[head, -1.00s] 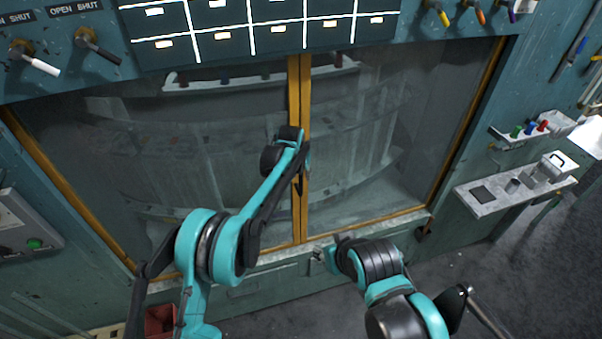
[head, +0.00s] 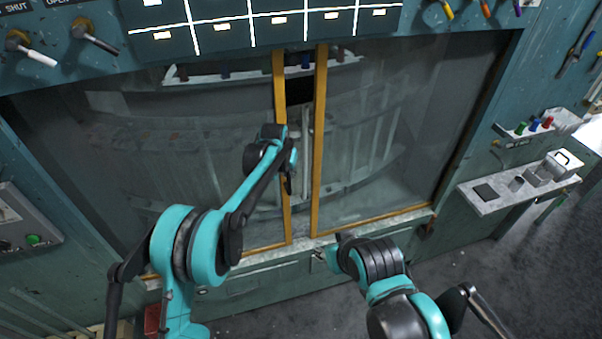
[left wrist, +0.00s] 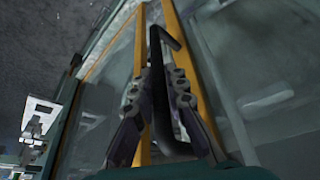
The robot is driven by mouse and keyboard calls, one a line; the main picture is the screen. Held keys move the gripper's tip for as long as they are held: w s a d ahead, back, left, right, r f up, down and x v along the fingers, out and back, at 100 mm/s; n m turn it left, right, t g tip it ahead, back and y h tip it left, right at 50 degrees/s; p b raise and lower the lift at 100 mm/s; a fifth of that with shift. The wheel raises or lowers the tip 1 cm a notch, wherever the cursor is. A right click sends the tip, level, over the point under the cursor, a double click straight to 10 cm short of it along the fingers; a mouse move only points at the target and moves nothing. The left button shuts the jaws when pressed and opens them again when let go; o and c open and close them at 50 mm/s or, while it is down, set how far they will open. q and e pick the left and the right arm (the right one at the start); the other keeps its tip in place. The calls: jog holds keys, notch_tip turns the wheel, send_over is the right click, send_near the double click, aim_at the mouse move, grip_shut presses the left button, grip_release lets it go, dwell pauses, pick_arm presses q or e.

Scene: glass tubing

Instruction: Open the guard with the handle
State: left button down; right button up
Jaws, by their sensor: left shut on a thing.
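The guard is a pair of glass panels in yellow frames, a left panel (head: 190,170) and a right panel (head: 385,140). A narrow gap stands between their inner yellow edges. The black handle (left wrist: 163,60) is on a yellow frame edge, and my left gripper (left wrist: 165,95) is shut on it, one finger on each side. In the head view my left gripper (head: 289,172) is at the left panel's inner edge and largely covers the handle. My right gripper (head: 326,256) is low, by the sill below the right panel; its fingers are too unclear to judge.
A shelf (head: 520,190) with small containers juts out at the right. A small rack (head: 530,130) with coloured knobs is above it. Levers (head: 95,38) are at the upper left, and a grey control box (head: 25,225) is at the left. Open floor lies at the lower right.

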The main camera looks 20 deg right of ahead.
pick_arm(q)
jog(key=s+a+b, duration=0.2)
jog(key=a+b, duration=0.5)
jog(key=a, duration=5.1)
jog(key=shift+a, duration=0.1)
jog(key=c, duration=1.5)
grip_release()
jog(key=shift+c, duration=0.2)
jog(key=shift+r, duration=0.15)
jog(key=v, duration=1.1)
jog(key=shift+s+r, duration=0.15)
jog(key=shift+r, duration=0.2)
jog(key=shift+a, duration=0.1)
